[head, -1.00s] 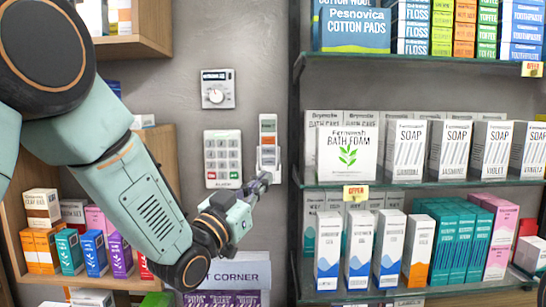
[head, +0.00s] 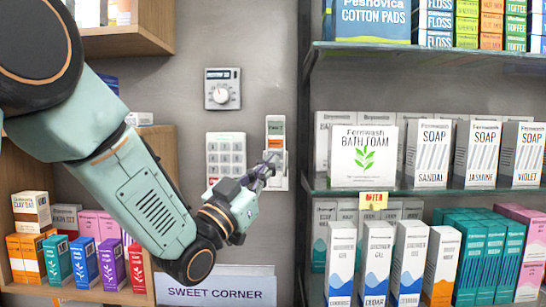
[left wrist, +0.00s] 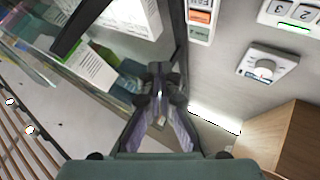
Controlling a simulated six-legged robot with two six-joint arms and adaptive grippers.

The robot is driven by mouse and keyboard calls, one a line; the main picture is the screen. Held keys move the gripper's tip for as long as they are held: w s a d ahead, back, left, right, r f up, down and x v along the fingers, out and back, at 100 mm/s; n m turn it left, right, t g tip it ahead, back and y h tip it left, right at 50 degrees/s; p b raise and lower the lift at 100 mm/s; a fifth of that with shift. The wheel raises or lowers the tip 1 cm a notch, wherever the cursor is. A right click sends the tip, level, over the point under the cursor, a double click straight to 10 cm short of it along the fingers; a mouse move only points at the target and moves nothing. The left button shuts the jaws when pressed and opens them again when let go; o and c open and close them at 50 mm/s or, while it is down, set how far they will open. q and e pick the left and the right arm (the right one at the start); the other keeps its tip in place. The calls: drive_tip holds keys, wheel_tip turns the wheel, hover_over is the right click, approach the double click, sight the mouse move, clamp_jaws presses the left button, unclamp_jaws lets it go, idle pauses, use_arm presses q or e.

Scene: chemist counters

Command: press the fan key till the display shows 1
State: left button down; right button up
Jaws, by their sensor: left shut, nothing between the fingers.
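A slim upright wall remote (head: 275,128) sits in a white holder, with a small greenish display at its top and an orange key below. The display's text is too small to read surely. My left gripper (head: 270,164) is shut and empty. Its fingertips overlap the remote's lower part in the head view and hide it; I cannot tell whether they touch. In the left wrist view the shut fingers (left wrist: 160,82) point up the picture. My right gripper is not in view.
A white keypad (head: 226,155) and a dial thermostat (head: 222,88) are on the wall left of the remote. A glass shelf (head: 420,190) with soap boxes stands close on the right. A wooden shelf (head: 165,150) and a sweet corner sign (head: 216,290) are at left and below.

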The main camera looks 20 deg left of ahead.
use_arm(q)
drive_tip(key=w, duration=0.3)
drive_tip(key=w+a, duration=0.1)
drive_tip(key=w, duration=0.1)
drive_tip(key=w+a+p, duration=0.1)
drive_tip(key=w, duration=0.2)
drive_tip(key=shift+w, duration=0.3)
drive_tip(key=shift+w+d+f, duration=0.1)
drive_tip(key=shift+w+d, duration=0.1)
drive_tip(key=shift+w, duration=0.05)
idle(0.4)
drive_tip(key=shift+a, duration=0.1)
drive_tip(key=shift+s+a, duration=0.1)
drive_tip(key=shift+s, duration=0.15)
